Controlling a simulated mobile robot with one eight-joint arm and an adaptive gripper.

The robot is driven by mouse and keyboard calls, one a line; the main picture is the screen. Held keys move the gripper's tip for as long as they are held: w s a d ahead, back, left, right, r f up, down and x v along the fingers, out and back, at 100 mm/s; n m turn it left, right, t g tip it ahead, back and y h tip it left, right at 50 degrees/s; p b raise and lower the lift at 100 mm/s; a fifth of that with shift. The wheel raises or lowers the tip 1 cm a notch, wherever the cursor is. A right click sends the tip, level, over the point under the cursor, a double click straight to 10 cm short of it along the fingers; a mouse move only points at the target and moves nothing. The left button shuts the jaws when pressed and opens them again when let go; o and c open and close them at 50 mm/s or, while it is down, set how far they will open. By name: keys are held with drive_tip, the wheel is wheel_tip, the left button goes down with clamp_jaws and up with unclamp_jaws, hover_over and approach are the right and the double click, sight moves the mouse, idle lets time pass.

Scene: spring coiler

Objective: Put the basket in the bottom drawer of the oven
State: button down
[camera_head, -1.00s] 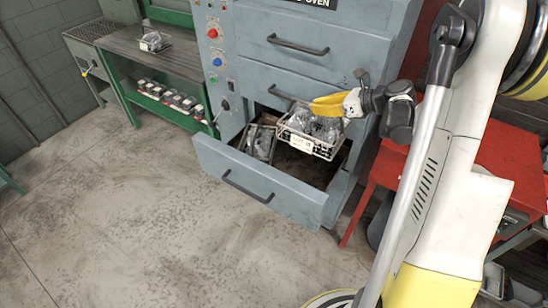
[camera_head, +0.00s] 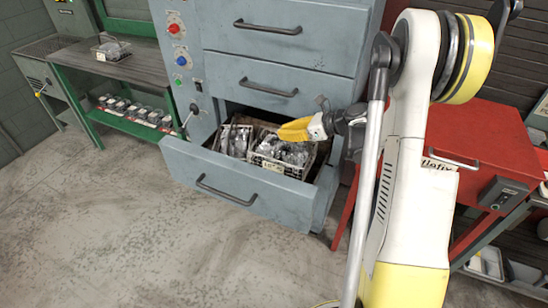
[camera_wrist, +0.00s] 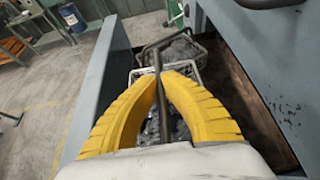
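The blue-grey oven (camera_head: 285,62) has its bottom drawer (camera_head: 235,185) pulled open. A wire basket of grey parts (camera_head: 285,155) with a white label is inside the drawer, on its right side. My gripper (camera_head: 284,134) is over this basket. In the wrist view its yellow fingers (camera_wrist: 160,76) close on the dark handle bar, with the basket's pale rim (camera_wrist: 196,72) around them. A second, similar basket (camera_head: 235,140) sits to the left in the drawer. Whether the held basket's underside touches the drawer floor is hidden.
A red cabinet (camera_head: 490,135) stands right of the oven, close to my arm. A green workbench (camera_head: 110,68) at left carries another basket (camera_head: 111,48), with several small items on its lower shelf. The floor (camera_head: 120,230) before the drawer is clear.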

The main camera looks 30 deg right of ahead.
sight(289, 150)
wheel_tip(289, 150, down, 8)
drive_tip(key=b, duration=0.3)
drive_tip(key=shift+f, duration=0.1)
drive_tip(key=c, duration=1.6)
unclamp_jaws()
